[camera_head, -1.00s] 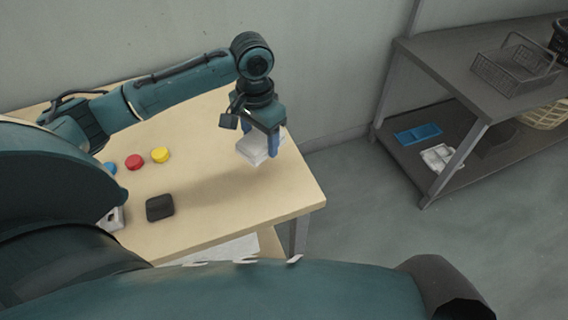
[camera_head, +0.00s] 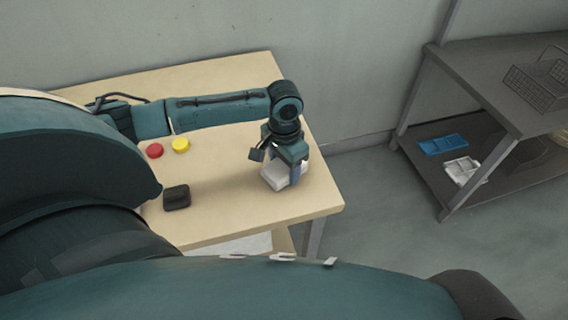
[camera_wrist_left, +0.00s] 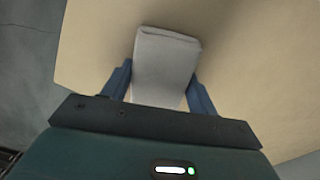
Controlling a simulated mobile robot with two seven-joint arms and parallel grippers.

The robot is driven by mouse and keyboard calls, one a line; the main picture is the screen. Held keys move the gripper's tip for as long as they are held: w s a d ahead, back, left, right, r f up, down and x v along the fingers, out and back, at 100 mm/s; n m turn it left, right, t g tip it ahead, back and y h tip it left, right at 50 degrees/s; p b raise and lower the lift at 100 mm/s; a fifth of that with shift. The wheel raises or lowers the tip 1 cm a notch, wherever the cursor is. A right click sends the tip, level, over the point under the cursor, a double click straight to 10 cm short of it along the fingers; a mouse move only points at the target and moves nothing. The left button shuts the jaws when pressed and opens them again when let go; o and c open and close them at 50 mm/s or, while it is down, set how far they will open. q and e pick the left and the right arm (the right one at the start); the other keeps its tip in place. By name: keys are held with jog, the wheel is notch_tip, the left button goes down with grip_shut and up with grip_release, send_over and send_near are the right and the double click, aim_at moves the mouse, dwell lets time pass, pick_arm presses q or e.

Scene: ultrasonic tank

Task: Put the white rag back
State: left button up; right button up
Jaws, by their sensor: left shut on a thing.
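The white rag (camera_head: 273,177) is a folded, pale block near the right end of the wooden table. My left gripper (camera_head: 287,178) points down and is shut on the rag. In the left wrist view the rag (camera_wrist_left: 165,62) sits between the two blue fingers of the gripper (camera_wrist_left: 160,88), and its folded end sticks out past them. The rag is at or just above the tabletop; I cannot tell whether it touches. My right gripper is not in view.
A red disc (camera_head: 154,150), a yellow disc (camera_head: 180,145) and a black block (camera_head: 176,197) are on the table (camera_head: 225,220). At right, a dark shelf unit (camera_head: 480,85) holds a wire basket (camera_head: 538,86), a blue tray (camera_head: 443,144) and a white item (camera_head: 462,170). Floor lies between.

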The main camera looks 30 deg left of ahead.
pick_arm(q)
jog(key=o, duration=0.9)
jog(key=shift+f, duration=0.1)
jog(key=shift+o, duration=0.2)
notch_tip(320, 180, up, 12)
jog(key=shift+p, duration=0.35)
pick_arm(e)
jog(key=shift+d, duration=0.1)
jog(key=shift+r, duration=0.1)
